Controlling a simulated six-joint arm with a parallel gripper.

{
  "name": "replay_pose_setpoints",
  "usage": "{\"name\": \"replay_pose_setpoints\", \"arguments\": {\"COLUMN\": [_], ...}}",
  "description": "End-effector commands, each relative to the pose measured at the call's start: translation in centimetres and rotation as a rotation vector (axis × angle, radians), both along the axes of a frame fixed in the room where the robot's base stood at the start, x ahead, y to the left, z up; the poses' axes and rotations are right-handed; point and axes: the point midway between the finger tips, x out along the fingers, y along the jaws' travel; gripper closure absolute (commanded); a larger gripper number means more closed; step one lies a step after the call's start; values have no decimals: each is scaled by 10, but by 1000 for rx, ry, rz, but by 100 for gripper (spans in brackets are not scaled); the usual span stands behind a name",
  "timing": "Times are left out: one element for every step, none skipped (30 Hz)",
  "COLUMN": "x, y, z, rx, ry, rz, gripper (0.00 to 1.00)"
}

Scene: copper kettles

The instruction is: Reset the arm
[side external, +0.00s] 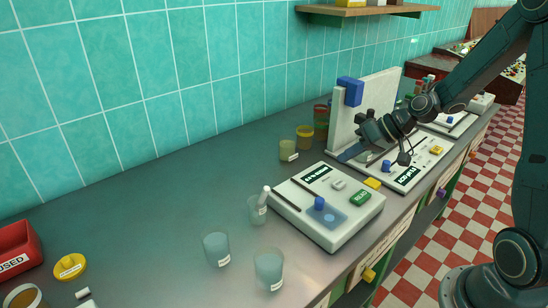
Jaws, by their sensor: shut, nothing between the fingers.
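My gripper (346,155) is at the end of the dark teal arm that reaches in from the right. It is low over the counter, beside the tall white panel (374,105) with a blue block (350,91) on its left edge. The gripper is small and dark here; it looks shut, with nothing seen in it. A flat white board (425,165) with a blue knob and a yellow button lies below and right of the gripper. Part of the board and panel is hidden behind my wrist.
A white device (345,222) with a blue knob stands on the grey counter (150,215) in front. Blue cups (217,250) and (269,269) and yellow cups (305,136) stand nearby. A red bin (16,250) and yellow lid (69,267) are at left. The counter's left middle is clear.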

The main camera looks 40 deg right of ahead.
Motion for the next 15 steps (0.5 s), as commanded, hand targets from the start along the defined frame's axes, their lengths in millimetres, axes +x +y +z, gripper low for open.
{"name": "replay_pose_setpoints", "arguments": {"x": [0,-1,-1,-2,-3,-4,-5,-7,-9,-12,-14,-18,-21,-24,-29], "y": [1,1,3,4,6,8,10,12,16,18,21,25,28,32,36], "z": [1,1,2,4,5,7,9,12,15,18,21,25,28,32,36], "rx": [-3,-5,-9,-14,-20,-29,-38,-48,-62,-75,-88,-107,-122,-138,-159], "ry": [1,1,4,4,6,9,13,17,22,27,32,40,45,50,59], "rz": [3,4,7,11,15,22,26,33,42,49,57,68,76,83,91], "gripper": [100,100,100,100,100,100,100,100,100,100,100,100,100,100,100]}}
